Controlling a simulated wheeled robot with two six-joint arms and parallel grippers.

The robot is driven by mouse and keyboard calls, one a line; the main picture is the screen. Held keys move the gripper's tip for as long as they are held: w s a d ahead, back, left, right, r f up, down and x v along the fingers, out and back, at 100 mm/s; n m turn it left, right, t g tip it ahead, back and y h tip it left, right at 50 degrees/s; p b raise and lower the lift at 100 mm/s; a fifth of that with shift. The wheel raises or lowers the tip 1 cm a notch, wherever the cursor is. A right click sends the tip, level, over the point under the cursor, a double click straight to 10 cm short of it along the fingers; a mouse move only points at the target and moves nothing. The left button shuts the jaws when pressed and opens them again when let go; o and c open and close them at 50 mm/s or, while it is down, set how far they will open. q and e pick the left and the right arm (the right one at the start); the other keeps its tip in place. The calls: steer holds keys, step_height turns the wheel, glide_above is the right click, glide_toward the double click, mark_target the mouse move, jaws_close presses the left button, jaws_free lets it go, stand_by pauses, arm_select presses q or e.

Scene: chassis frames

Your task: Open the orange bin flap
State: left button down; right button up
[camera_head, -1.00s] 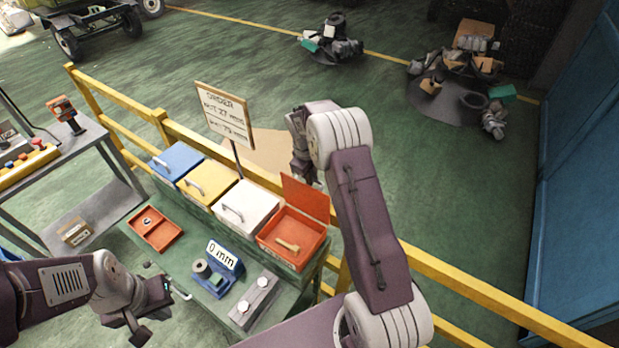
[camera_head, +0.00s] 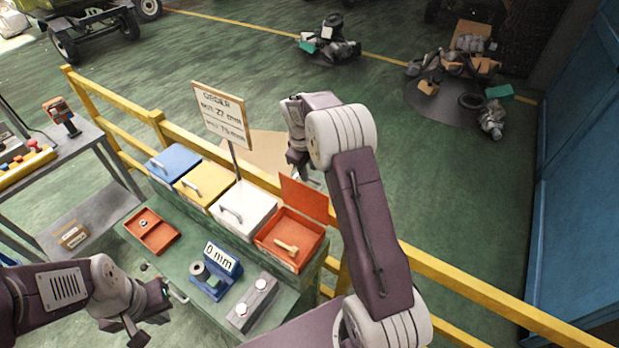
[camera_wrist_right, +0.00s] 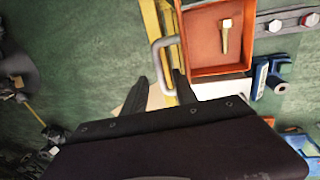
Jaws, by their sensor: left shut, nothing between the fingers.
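The orange bin (camera_head: 285,245) stands at the right end of the bin row, and its orange flap (camera_head: 303,198) is raised upright at the back, so the bin is open. A bolt (camera_head: 287,247) lies inside. My right gripper (camera_head: 304,170) is behind the flap's upper edge. In the right wrist view its two fingers (camera_wrist_right: 162,90) are apart, with the grey flap handle (camera_wrist_right: 157,52) at and between them; I cannot tell whether they touch it. The bin's inside (camera_wrist_right: 205,40) also shows there. My left gripper (camera_head: 136,334) is shut and empty, left of the green bench.
White (camera_head: 243,208), yellow (camera_head: 207,182) and blue (camera_head: 178,160) bins are closed. An orange tray (camera_head: 152,231), a scale reading 0 mm (camera_head: 222,258) and a grey block with two bolts (camera_head: 252,302) stand in front. A yellow rail (camera_head: 470,292) runs behind. An order sign (camera_head: 220,112) rises above the bins.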

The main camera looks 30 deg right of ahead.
steer(key=v, duration=0.5)
steer(key=shift+s+a+r+b, duration=0.1)
steer(key=shift+r+b, duration=0.1)
steer(key=shift+b, duration=0.15)
steer(key=c, duration=0.6)
steer(key=shift+s+f+m, duration=0.1)
steer(key=shift+m, duration=0.9)
jaws_close()
steer(key=w+d+r+m+b, duration=0.1)
steer(key=w+d+m+b, duration=0.3)
steer(key=m, duration=1.2)
steer(key=s+d+p+x, duration=0.15)
steer(key=p+x, duration=0.25)
steer(key=x, duration=0.5)
steer(key=shift+s+a+f+p, duration=0.1)
steer(key=shift+s+a+p, duration=0.4)
steer(key=shift+a, duration=0.35)
steer(key=shift+s+a+p, duration=0.4)
steer(key=shift+s+a, duration=0.2)
steer(key=shift+a, duration=0.3)
